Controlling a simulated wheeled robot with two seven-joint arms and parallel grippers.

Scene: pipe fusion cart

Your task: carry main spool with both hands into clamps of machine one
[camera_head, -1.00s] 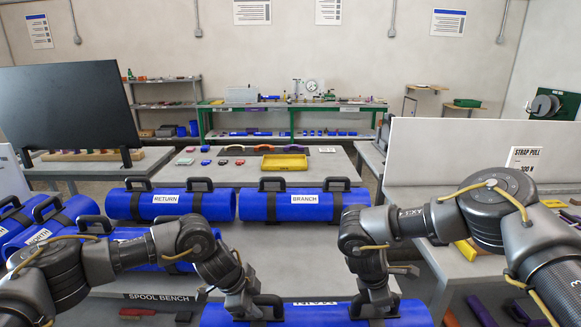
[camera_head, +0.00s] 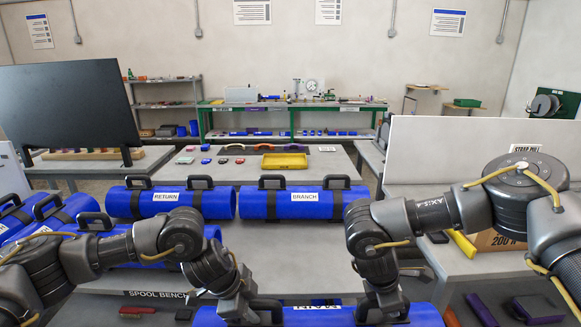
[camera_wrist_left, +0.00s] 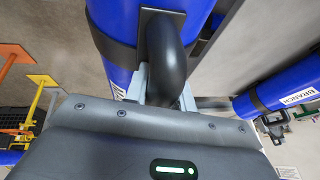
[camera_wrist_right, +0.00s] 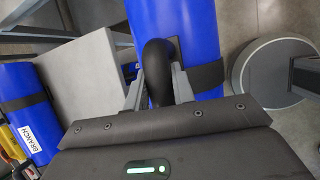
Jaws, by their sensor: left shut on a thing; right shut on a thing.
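The main spool (camera_head: 318,317) is a blue cylinder with two black handles and a white label, low at the front of the head view and cut by its lower edge. My left gripper (camera_head: 240,308) is shut on its left handle, which fills the left wrist view (camera_wrist_left: 165,58). My right gripper (camera_head: 386,306) is shut on its right handle, seen in the right wrist view (camera_wrist_right: 158,70). The spool hangs level between both hands, in front of the bench. The clamps of machine one cannot be made out in these views.
The blue return spool (camera_head: 168,201) and branch spool (camera_head: 303,203) lie on the spool bench (camera_head: 280,262). More blue spools lie at left. A dark screen (camera_head: 70,108) stands at left. A white panel (camera_head: 470,150) stands at right. A yellow tray (camera_head: 284,161) sits further back.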

